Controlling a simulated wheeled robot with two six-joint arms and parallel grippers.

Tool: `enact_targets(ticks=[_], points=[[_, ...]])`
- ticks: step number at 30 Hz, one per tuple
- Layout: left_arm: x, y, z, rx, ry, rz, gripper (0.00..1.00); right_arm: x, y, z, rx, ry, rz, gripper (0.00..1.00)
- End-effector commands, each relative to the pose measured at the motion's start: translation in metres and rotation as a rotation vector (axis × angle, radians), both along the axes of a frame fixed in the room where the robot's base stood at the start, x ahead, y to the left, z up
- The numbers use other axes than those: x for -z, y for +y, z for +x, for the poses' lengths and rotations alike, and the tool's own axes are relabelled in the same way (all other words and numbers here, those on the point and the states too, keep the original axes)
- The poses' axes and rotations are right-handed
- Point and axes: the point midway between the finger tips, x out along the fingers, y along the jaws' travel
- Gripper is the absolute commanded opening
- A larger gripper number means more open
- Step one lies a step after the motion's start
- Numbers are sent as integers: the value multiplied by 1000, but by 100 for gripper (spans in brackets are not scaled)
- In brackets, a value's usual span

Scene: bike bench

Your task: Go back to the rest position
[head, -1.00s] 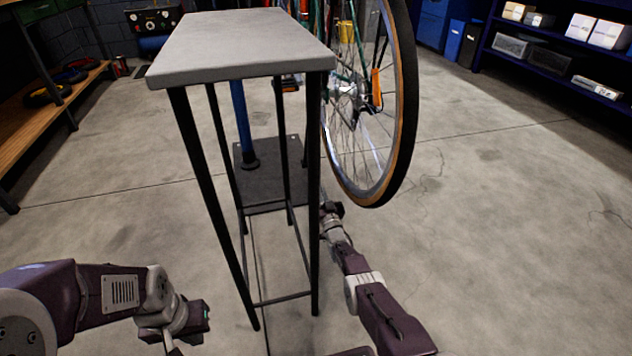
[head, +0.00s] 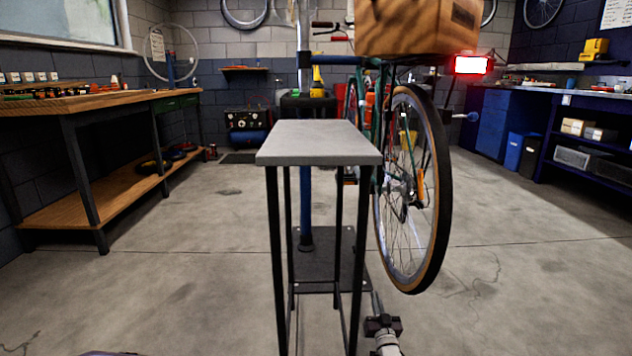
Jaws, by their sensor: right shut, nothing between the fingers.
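My right gripper (head: 378,305) shows at the bottom of the head view, low beside the right legs of the small grey-topped stand (head: 320,145). It points away from me toward the floor plate behind the stand. It is shut, with nothing seen in it. My left gripper is out of view; only a sliver of my arm shows at the bottom left edge.
The bike's rear wheel (head: 412,190) hangs just right of the stand, above and beyond my right gripper. A cardboard box (head: 415,27) and a lit red lamp (head: 472,65) are above it. A wooden workbench (head: 100,101) stands left. Floor on both sides is clear.

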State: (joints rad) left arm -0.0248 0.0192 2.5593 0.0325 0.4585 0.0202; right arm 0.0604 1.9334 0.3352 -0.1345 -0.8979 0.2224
Motion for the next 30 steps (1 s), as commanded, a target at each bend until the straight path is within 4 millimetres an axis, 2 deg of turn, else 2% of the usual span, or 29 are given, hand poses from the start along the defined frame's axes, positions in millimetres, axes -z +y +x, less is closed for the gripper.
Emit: enact_targets(ticks=[10, 14, 17, 20, 22, 23, 24, 26, 27, 30], points=[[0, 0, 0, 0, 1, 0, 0, -11, 0, 26, 24, 238, -14, 0], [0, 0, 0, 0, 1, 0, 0, -20, 1, 24, 33, 376, -24, 0], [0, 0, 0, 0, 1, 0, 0, -29, 3, 9, 39, 519, -33, 0], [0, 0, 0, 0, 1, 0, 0, -43, 7, -32, 40, 709, -48, 0], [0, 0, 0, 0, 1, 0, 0, -53, 10, -80, 38, 861, -58, 0], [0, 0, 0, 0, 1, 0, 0, -57, 12, -104, 35, 926, -64, 0], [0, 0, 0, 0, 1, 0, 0, -61, 14, -140, 30, 1014, -70, 0], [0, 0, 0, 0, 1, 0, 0, -66, 17, -194, 23, 1135, -79, 0], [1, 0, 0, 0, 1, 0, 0, -67, 18, -228, 17, 1205, -84, 0], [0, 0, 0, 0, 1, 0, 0, -70, 21, -301, 2, 1345, -94, 0]])
